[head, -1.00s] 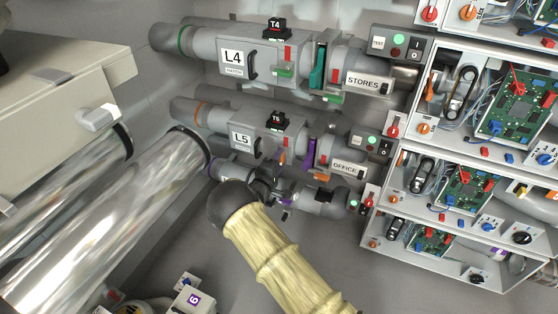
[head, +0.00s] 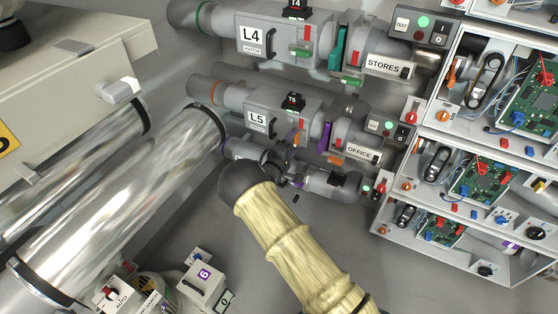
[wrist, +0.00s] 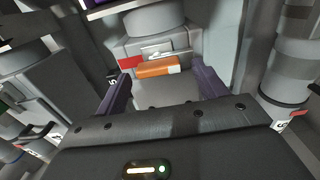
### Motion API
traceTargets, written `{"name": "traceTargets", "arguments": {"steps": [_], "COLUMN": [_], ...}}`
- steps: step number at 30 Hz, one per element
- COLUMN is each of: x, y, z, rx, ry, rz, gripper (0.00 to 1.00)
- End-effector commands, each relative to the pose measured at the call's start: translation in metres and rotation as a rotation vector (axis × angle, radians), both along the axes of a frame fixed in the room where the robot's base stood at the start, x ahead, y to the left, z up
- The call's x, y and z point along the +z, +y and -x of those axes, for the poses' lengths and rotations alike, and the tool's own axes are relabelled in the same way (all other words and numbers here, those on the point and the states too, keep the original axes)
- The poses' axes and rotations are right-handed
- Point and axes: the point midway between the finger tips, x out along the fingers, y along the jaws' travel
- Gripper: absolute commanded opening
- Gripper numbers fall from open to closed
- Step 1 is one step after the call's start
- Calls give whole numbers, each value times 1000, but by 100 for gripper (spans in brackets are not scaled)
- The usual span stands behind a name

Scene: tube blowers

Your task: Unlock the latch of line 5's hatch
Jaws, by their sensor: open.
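Line 5's hatch body (head: 257,118) is a grey box marked L5 in the head view, with a black handle. A red tab (head: 300,125) and a small orange part (head: 297,138) sit at its right end. My gripper (head: 284,160) is just below it, partly hidden by my own arm. In the wrist view my gripper (wrist: 160,83) is open, with dark purple-grey fingers on either side. An orange bar (wrist: 155,68) with a pale end lies ahead, between the fingertips, apparently not gripped. A red tab (wrist: 130,62) is left of it. Contact cannot be told.
Line 4's body (head: 255,38) is above. The purple slide plate (head: 325,135) and the OFFICE pipe (head: 362,153) are to the right. Another grey pipe (head: 330,182) runs close to my gripper. Open shelves with circuit boards (head: 478,180) stand at the right. Large shiny pipes (head: 130,190) are at the left.

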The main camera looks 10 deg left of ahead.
Motion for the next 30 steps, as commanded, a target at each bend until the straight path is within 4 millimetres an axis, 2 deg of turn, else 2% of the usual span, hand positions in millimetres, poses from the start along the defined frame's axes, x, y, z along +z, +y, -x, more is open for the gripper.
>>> {"name": "traceTargets", "arguments": {"steps": [21, 25, 30], "x": [1, 0, 0], "y": [47, 54, 56], "z": [128, 146, 155], "rx": [4, 3, 1], "ry": [3, 2, 3], "rz": [1, 2, 1], "gripper": [71, 71, 71]}}
